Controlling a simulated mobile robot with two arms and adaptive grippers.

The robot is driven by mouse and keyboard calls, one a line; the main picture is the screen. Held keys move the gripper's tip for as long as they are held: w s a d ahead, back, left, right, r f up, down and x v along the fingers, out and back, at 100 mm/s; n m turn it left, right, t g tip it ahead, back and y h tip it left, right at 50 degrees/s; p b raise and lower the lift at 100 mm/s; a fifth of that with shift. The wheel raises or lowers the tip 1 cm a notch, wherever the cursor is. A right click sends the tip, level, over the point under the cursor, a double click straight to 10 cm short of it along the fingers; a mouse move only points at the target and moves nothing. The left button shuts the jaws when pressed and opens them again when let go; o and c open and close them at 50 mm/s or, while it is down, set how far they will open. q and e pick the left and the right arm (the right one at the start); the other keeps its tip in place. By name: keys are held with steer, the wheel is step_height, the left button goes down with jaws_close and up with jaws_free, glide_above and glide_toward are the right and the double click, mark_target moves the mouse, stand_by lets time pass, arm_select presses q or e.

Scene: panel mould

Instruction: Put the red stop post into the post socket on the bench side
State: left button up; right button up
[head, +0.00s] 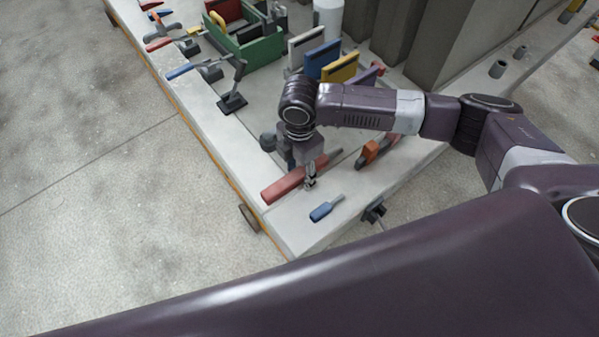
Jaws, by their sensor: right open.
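A long red bar (283,187), which looks like the red stop post, lies flat on the near end of the pale bench (300,232). My right gripper (310,182) points down over this bar and hides part of it; it is open, and I cannot tell if its fingers touch the bar. A small black fitting (373,213) sits at the near right edge of the bench and may be the post socket; its opening cannot be made out. My left gripper is not in view.
A blue-handled tool (325,209) lies close to the right gripper. An orange-and-dark clamp (373,151) lies to its right. A green crate (250,45), upright coloured panels (322,60) and a black clamp (232,101) stand farther back. Bare floor lies left.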

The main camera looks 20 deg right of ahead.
steer(key=shift+c, duration=1.1)
jaws_close()
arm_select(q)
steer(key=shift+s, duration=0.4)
arm_select(e)
steer(key=shift+r, duration=0.15)
